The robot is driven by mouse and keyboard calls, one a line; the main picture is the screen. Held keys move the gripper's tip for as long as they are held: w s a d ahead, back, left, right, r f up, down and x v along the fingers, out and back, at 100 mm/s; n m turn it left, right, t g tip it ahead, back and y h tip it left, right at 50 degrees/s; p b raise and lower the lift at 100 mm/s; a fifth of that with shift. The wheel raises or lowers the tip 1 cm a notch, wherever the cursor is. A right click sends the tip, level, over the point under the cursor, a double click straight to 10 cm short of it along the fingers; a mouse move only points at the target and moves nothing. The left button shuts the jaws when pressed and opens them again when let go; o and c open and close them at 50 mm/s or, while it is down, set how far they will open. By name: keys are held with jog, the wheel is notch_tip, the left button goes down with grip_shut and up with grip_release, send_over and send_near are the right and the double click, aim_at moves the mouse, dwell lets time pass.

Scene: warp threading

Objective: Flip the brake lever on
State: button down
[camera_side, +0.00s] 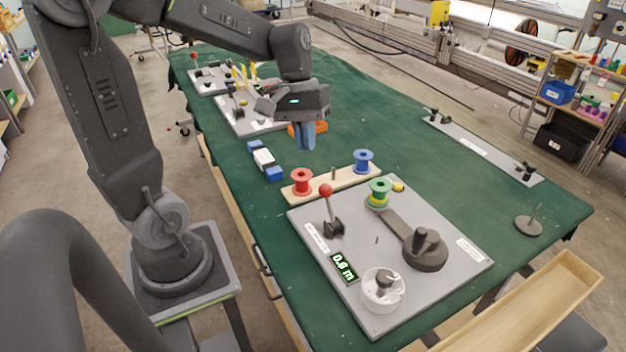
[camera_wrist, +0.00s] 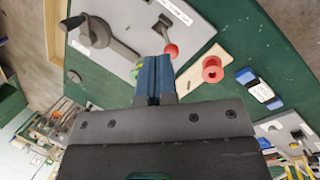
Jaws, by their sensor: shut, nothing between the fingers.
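A lever with a red ball knob (camera_side: 326,190) stands on the near grey panel (camera_side: 300,215), tilted slightly in the side view. I cannot read its label. The knob also shows in the wrist view (camera_wrist: 170,49), just right of my fingertips. My gripper (camera_side: 307,148) has blue fingers, shut and empty, pointing down over the green table, beyond the spool rack and apart from the lever. The fingers also show in the wrist view (camera_wrist: 155,60), where they partly cover a green spool. A second red-knobbed lever (camera_side: 194,56) stands on the far panel.
A wooden rack holds red (camera_side: 302,181) and blue (camera_side: 363,161) spools. The near panel also has a green-yellow spool (camera_side: 379,192), a dark crank (camera_side: 426,248), a white cup (camera_side: 382,289) and a display reading 0.6 m (camera_side: 344,267). An orange object (camera_side: 320,128) sits behind my fingers.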

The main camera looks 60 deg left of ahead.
jog(key=w+a+f+n+t+h, duration=0.1)
jog(key=a+f+n+h, duration=0.3)
jog(key=a, duration=0.5)
jog(key=w+a+f+n+t+h, duration=0.1)
jog(key=a+f+n+h, duration=0.4)
jog(key=a+f+n, duration=0.3)
jog(key=shift+w+a+f, duration=0.35)
jog(key=shift+a+f, duration=0.2)
jog(key=shift+a, duration=0.4)
send_near(330, 209)
jog(key=shift+w+d+f, duration=0.25)
jog(key=shift+d+f, duration=0.2)
jog(key=shift+f, duration=0.15)
jog(key=shift+w+d+r, duration=0.1)
jog(key=shift+d+r, duration=0.05)
jog(key=shift+d, duration=0.3)
jog(key=shift+r, duration=0.1)
